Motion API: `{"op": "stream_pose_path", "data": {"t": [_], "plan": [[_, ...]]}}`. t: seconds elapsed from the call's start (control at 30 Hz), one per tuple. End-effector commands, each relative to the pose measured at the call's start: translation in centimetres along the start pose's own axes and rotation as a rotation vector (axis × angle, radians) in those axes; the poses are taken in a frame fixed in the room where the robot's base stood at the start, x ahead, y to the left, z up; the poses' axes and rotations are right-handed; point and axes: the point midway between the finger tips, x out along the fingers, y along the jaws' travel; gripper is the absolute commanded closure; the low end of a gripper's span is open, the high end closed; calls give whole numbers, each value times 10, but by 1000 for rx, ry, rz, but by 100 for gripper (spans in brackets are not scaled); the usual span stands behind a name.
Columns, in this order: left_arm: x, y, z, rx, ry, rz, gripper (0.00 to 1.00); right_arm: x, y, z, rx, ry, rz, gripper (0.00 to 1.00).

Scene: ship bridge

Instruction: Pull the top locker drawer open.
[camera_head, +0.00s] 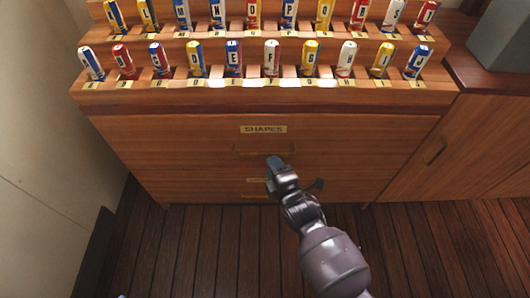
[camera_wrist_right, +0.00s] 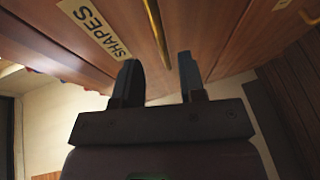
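The top locker drawer (camera_head: 200,135) is a wide wooden front with a brass label reading SHAPES (camera_head: 263,129). It appears shut, flush with the locker. Its thin brass handle (camera_head: 250,151) lies below the label; in the right wrist view the handle (camera_wrist_right: 157,32) shows as a brass bar just beyond the fingertips. My right gripper (camera_head: 274,162) is in front of the drawer, close to the handle. In the right wrist view its two fingers (camera_wrist_right: 163,78) stand apart with nothing between them. I cannot tell whether they touch the handle. My left gripper is not in view.
Lettered rolled flags (camera_head: 232,58) stand in stepped racks on top of the locker. A lower drawer with a label (camera_head: 258,180) is partly hidden by my right arm. A cabinet with a handle (camera_head: 434,151) stands at right. The plank floor (camera_head: 200,245) in front is clear.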

Motion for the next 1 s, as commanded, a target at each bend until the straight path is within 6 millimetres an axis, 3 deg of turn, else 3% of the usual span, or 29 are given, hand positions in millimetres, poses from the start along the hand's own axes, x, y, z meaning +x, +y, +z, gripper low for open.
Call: {"op": "stream_pose_path", "data": {"t": [0.03, 0.5, 0.93, 1.0], "plan": [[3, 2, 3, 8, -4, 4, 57, 7, -8, -1, 5, 1, -8, 63], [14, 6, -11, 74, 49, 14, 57, 58, -5, 0, 3, -1, -5, 63], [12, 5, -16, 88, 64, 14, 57, 65, 0, 0, 2, -1, -1, 63], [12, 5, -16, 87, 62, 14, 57, 65, 0, 0, 1, -1, -1, 70]]}}
